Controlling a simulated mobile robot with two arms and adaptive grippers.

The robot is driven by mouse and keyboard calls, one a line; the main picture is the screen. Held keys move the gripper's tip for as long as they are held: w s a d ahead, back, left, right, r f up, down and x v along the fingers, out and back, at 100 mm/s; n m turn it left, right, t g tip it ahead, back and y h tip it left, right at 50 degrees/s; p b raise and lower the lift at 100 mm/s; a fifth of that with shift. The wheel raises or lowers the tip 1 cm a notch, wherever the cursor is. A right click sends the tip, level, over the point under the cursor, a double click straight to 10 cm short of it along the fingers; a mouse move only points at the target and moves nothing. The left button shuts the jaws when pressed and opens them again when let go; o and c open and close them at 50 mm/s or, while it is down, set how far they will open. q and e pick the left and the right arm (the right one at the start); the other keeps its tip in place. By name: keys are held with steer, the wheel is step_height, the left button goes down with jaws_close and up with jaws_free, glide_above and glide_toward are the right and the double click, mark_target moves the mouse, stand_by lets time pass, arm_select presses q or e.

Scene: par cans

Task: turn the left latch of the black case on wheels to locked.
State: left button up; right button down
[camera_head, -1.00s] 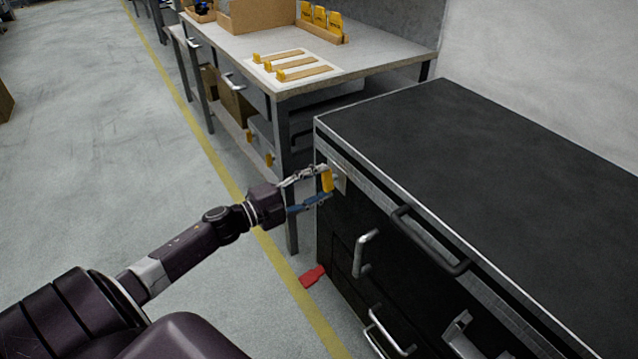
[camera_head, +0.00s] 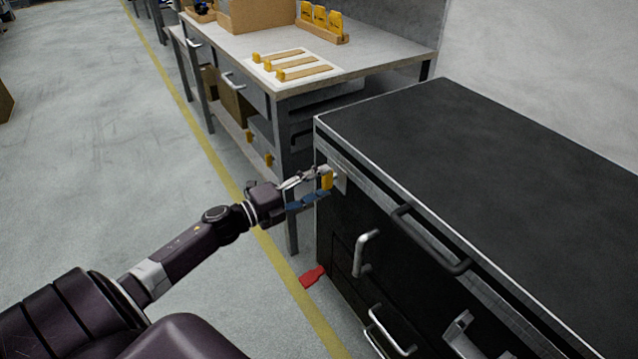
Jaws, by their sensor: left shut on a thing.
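The black case (camera_head: 490,150) stands at the right, with a flat dark top and a metal rim. Its left latch (camera_head: 327,181) is a small yellow piece on a light plate near the case's left front corner. My left gripper (camera_head: 319,184) reaches in from the left, with one finger above and one below around the yellow latch, shut on it. The latch appears upright; its exact angle is hard to tell at this size. My right gripper is not in view.
A black bar handle (camera_head: 430,243) and silver handles (camera_head: 362,253) stick out of the case front. A red piece (camera_head: 312,277) lies low by the case. A grey workbench (camera_head: 380,62) with yellow-tipped pieces stands behind.

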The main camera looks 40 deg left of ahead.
arm_select(q)
steer(key=o, duration=1.2)
steer(key=shift+c, duration=0.2)
steer(key=shift+s+a+f, duration=0.1)
steer(key=shift+s+a, duration=0.1)
steer(key=shift+s, duration=0.4)
steer(key=v, duration=1)
steer(key=shift+s+a, duration=0.15)
steer(key=shift+s, duration=0.2)
